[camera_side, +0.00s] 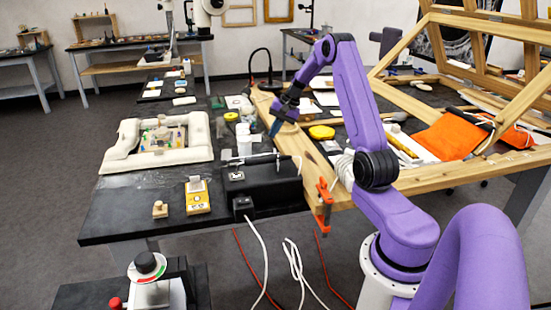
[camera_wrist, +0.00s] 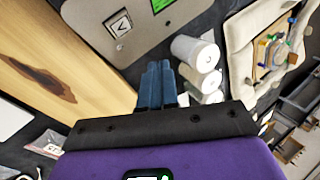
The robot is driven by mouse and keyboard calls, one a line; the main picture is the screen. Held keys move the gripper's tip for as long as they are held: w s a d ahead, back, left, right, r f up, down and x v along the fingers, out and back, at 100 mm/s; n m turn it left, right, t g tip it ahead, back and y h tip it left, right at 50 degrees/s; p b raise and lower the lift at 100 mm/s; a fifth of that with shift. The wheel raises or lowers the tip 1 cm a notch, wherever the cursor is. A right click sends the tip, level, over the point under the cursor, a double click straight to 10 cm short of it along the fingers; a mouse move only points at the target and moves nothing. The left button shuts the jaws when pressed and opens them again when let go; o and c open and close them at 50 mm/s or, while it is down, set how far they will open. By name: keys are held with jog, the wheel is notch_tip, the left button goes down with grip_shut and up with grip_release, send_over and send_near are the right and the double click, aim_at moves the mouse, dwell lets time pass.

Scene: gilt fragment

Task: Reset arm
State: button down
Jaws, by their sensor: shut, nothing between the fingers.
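My gripper (camera_side: 275,128) hangs at the end of my purple arm, above the area where the black table meets the wooden frame. In the wrist view its blue fingers (camera_wrist: 158,85) are together at the centre, with nothing seen between them. The fingers point down in the side view, near white containers. Whether the tips touch anything below cannot be told from the side view.
White containers (camera_wrist: 195,50) stand close to the fingers. A cream padded frame (camera_side: 158,140) lies on the black table (camera_side: 120,208). A black box (camera_side: 262,185) is at the front. The wooden frame (camera_side: 410,180) with an orange cloth (camera_side: 450,135) is to the right.

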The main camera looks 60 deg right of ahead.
jog(key=shift+a, duration=0.1)
jog(key=a+r+n, duration=0.1)
jog(key=a, duration=0.4)
jog(key=a+r+n+g, duration=0.1)
jog(key=a+n, duration=0.1)
jog(key=a, duration=0.4)
jog(key=a+r+n+g, duration=0.1)
jog(key=a+n, duration=0.1)
jog(key=a, duration=0.3)
jog(key=shift+w+a+r+y, duration=0.15)
jog(key=shift+w+a+y, duration=0.1)
jog(key=shift+w+y, duration=0.15)
jog(key=s+a+r+n+g, duration=0.1)
jog(key=s+a+n, duration=0.2)
jog(key=a, duration=0.4)
jog(key=s+a+r+n+g, duration=0.1)
jog(key=s+a+n, duration=0.25)
jog(key=a, duration=0.35)
jog(key=s+a+r+n+g+h, duration=0.1)
jog(key=s+a+n, duration=0.2)
jog(key=s+a, duration=0.3)
jog(key=s+a+r+n+h, duration=0.1)
jog(key=s+a+n, duration=0.2)
jog(key=s, duration=0.5)
jog(key=s+n+h, duration=0.1)
jog(key=s+n, duration=0.6)
jog(key=s, duration=0.7)
jog(key=shift+d+f+t, duration=0.25)
jog(key=shift+f+t, duration=0.05)
jog(key=shift+f, duration=0.1)
